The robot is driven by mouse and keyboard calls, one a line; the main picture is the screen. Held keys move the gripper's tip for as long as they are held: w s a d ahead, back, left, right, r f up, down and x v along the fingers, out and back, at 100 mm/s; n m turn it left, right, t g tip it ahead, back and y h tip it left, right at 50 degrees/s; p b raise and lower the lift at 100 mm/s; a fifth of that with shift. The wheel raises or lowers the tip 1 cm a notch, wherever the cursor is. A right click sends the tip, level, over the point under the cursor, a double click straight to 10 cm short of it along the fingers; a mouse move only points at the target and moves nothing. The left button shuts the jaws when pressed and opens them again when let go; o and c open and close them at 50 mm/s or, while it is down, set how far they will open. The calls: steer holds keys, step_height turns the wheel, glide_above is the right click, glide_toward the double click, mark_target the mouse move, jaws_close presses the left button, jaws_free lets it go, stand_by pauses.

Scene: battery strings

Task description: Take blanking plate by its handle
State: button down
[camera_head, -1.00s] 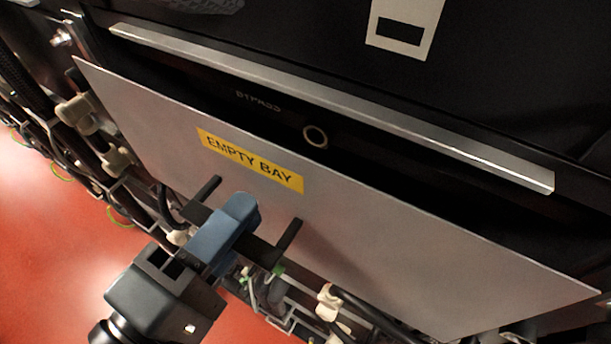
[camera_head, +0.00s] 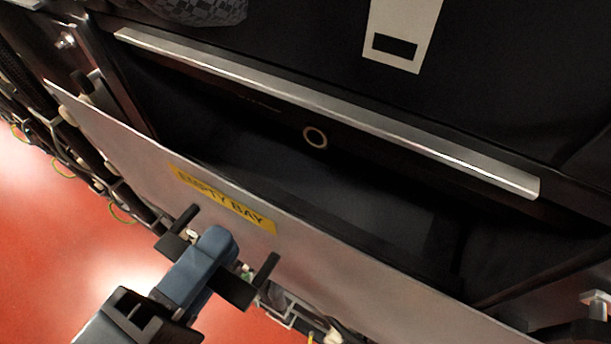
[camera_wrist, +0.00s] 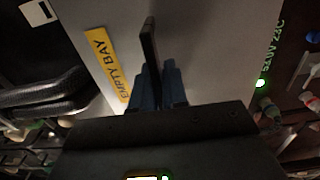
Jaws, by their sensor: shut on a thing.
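The blanking plate (camera_head: 330,262) is a flat grey panel with a yellow "EMPTY BAY" label (camera_head: 222,202). In the head view it stands out in front of the rack, apart from the bay opening. Its dark handle (camera_head: 236,291) sticks out below the label. My gripper (camera_head: 212,254), with blue fingers, is shut on the handle near its middle. In the wrist view the blue fingers (camera_wrist: 159,86) close around the handle bar (camera_wrist: 150,45), with the plate (camera_wrist: 200,40) behind. The fingers hide part of the handle.
The dark open bay (camera_head: 330,185) lies behind the plate, under a metal strip (camera_head: 330,108). A ring (camera_head: 315,137) sits inside near its top. Cables and connectors line the rack beside and below the plate. Red floor (camera_head: 60,240) is clear at the left.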

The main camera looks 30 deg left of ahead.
steer(key=shift+s+a+r+p, duration=0.15)
steer(key=shift+s+p, duration=0.25)
steer(key=shift+s, duration=1.35)
steer(key=shift+w, duration=0.1)
steer(key=shift+w+d+b, duration=0.2)
steer(key=shift+w+b, duration=0.5)
steer(key=shift+w, duration=1.6)
